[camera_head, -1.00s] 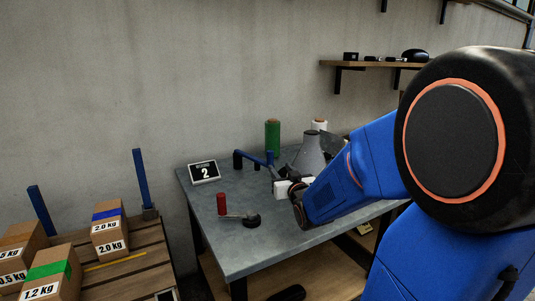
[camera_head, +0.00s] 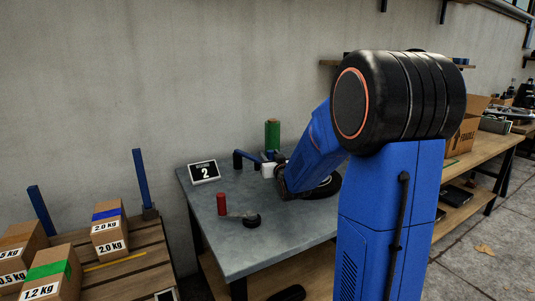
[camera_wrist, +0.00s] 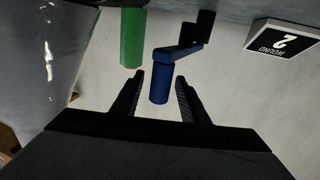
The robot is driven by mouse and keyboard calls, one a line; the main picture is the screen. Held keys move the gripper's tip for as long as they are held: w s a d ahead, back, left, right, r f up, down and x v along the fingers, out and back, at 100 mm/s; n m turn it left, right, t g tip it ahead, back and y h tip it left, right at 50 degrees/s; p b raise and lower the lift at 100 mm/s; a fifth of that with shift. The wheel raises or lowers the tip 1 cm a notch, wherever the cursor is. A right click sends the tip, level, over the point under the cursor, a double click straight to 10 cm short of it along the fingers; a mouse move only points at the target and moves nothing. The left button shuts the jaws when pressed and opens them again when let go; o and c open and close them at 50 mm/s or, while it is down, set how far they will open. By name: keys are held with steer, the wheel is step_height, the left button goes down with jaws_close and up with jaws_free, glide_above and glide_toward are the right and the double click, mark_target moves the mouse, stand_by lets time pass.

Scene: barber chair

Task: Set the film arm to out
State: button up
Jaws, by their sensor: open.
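A blue crank-like arm (camera_head: 246,155), which looks like the film arm, stands near the back of the grey table (camera_head: 215,240). In the wrist view the blue arm (camera_wrist: 178,52) runs from a black post (camera_wrist: 205,25) to an upright-looking blue handle (camera_wrist: 160,84). My gripper (camera_wrist: 160,77) is open, with one finger on each side of that handle in the picture. I cannot tell whether either finger touches it. In the head view my wrist largely hides the gripper and the handle end.
A green roll (camera_head: 272,134) stands behind the arm and also shows in the wrist view (camera_wrist: 132,38). A sign with "2" (camera_head: 204,172) and a red-handled lever (camera_head: 222,204) are on the table. Boxes (camera_head: 110,228) sit on a pallet at left.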

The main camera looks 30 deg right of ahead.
steer(key=shift+x, duration=1.75)
steer(key=shift+c, duration=0.2)
jaws_close()
steer(key=shift+a, duration=0.15)
